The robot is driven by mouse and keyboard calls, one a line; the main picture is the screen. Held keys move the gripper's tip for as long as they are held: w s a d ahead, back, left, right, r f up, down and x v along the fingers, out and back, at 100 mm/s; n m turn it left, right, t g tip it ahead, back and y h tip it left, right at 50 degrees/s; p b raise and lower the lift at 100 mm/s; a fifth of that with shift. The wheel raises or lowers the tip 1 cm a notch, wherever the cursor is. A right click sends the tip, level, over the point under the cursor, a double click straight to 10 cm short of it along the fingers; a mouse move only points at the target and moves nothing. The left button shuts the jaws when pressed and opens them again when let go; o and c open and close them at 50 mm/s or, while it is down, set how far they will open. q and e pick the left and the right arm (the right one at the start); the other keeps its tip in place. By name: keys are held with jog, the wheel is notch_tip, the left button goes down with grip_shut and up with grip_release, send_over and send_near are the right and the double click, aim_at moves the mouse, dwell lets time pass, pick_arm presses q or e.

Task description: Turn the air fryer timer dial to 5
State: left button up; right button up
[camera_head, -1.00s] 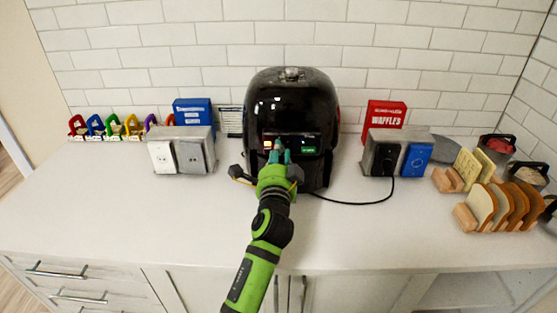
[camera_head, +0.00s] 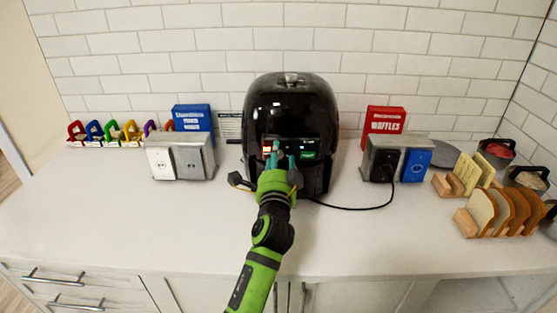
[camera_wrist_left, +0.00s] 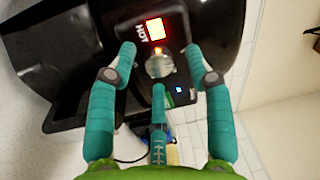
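The black air fryer (camera_head: 290,105) stands on the counter against the tiled wall, with a lit front panel. In the left wrist view, a round silver dial (camera_wrist_left: 160,65) sits on this panel between a lit red and yellow "HOT" display (camera_wrist_left: 156,28) and a small blue light (camera_wrist_left: 179,89). My left gripper (camera_head: 279,157) is in front of the panel. Its teal fingers are spread on either side of the dial, with a third finger at the dial's lower edge in the picture. Contact cannot be told. The dial's numbers are not readable. My right gripper is not in view.
A red waffles box (camera_head: 384,120) and an outlet box (camera_head: 383,160) stand right of the fryer. A black cord (camera_head: 345,208) runs from this outlet toward the fryer. Another outlet box (camera_head: 178,160) and a blue box (camera_head: 193,117) stand left. The front counter is clear.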

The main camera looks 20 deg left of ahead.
pick_arm(q)
jog(key=shift+s, duration=0.1)
jog(key=v, duration=0.7)
jog(key=shift+s, duration=0.15)
jog(key=shift+f, duration=0.1)
